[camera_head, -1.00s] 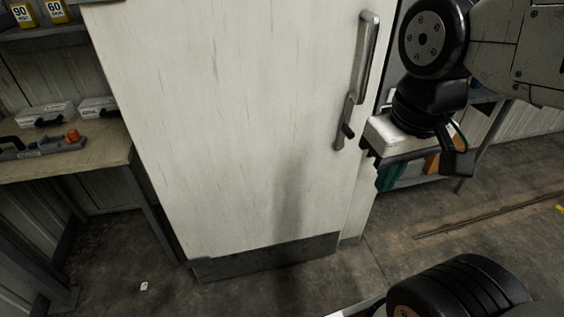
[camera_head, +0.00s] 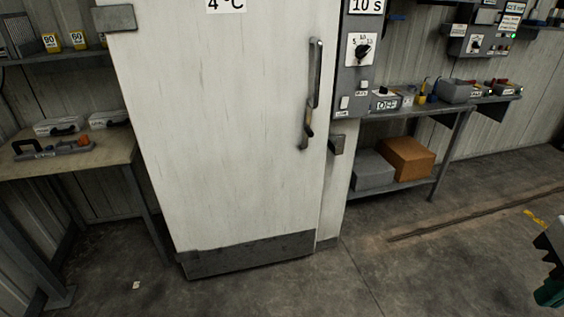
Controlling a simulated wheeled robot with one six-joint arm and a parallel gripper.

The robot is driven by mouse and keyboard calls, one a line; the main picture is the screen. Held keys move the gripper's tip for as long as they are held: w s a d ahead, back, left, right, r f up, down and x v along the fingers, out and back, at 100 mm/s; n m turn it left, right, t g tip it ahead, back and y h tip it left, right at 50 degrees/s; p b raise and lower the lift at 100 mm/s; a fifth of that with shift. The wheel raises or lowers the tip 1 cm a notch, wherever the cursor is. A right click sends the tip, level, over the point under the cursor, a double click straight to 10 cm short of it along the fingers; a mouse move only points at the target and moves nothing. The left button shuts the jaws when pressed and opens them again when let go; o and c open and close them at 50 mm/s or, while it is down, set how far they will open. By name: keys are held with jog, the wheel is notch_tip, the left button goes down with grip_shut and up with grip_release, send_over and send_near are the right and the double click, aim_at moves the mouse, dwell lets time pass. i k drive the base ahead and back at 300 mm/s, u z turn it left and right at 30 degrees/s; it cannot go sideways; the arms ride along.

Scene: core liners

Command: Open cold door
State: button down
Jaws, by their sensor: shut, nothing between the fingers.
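The cold door (camera_head: 225,130) is a tall white panel marked 4 °C, with a dark kick plate (camera_head: 250,254) along its bottom. It looks closed against its frame at the right edge. Its long metal handle (camera_head: 315,75) stands upright near that edge, with a dark-ended lever (camera_head: 307,122) below it. A small grey block (camera_head: 336,145) sits on the frame beside the lever. Only part of my gripper (camera_head: 551,285), dark with a green piece, shows at the lower right edge of the view. It is shut, well away from the handle and touching nothing visible.
A wooden bench (camera_head: 75,155) with cases and a tool stands left of the door. A control panel (camera_head: 360,60) is right of it. Beyond is a shelf unit holding a cardboard box (camera_head: 408,158) and a grey box (camera_head: 372,170). The floor in front is clear.

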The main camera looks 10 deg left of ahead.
aim_at(216, 93)
jog(key=z, duration=0.45)
jog(key=i, duration=0.7)
jog(key=z, duration=0.5)
jog(key=i, duration=1.7)
jog(key=u, duration=1.3)
jog(key=i, duration=0.65)
jog(key=u, duration=0.65)
jog(key=k, duration=0.25)
jog(key=u, duration=0.05)
